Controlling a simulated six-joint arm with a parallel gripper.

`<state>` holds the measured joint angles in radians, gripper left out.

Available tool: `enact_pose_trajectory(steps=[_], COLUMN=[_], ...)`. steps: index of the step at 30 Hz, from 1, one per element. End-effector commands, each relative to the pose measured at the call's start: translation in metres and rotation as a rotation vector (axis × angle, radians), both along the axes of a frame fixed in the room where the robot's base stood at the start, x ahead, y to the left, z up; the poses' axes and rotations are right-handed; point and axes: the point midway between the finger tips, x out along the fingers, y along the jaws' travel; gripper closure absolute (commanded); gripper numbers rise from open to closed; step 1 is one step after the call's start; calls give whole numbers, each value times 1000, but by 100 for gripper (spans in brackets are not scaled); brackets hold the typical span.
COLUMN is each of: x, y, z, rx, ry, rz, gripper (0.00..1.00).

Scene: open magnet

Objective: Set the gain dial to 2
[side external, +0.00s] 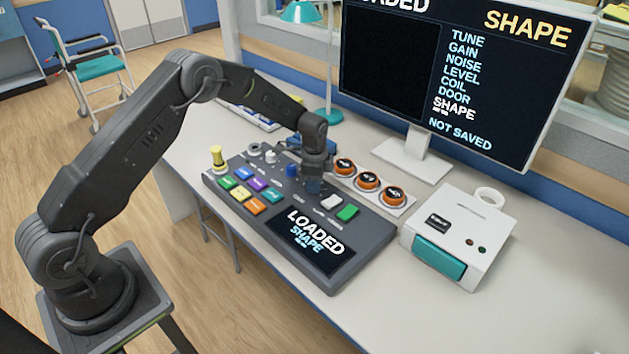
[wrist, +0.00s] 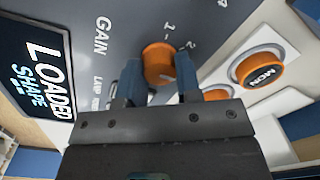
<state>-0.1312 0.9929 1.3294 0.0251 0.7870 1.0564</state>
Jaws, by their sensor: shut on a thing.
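The gain dial (wrist: 158,58) is a round orange knob on the dark console, beside the printed word GAIN in the wrist view. The marks 1 and 2 are printed by its far and right side. My gripper (wrist: 158,76) has its two blue fingers on either side of the dial and is shut on it. I cannot make out a pointer on the dial, so its setting is unclear. In the side external view, my gripper (side external: 314,180) is down at the console (side external: 375,238) and hides the dial.
The console screen (side external: 314,243) reads LOADED, SHAPE. A monitor (side external: 455,75) and a white box (side external: 458,235) stand further right.

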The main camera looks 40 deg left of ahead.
Motion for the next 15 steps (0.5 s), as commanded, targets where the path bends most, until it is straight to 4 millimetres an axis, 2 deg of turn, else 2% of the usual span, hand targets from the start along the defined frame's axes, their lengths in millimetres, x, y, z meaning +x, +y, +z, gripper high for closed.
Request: enact_pose_trajectory(steps=[4,15], x=[0,0], y=[0,0], z=[0,0], rx=[0,0], ry=[0,0], rz=[0,74], gripper=[92,92])
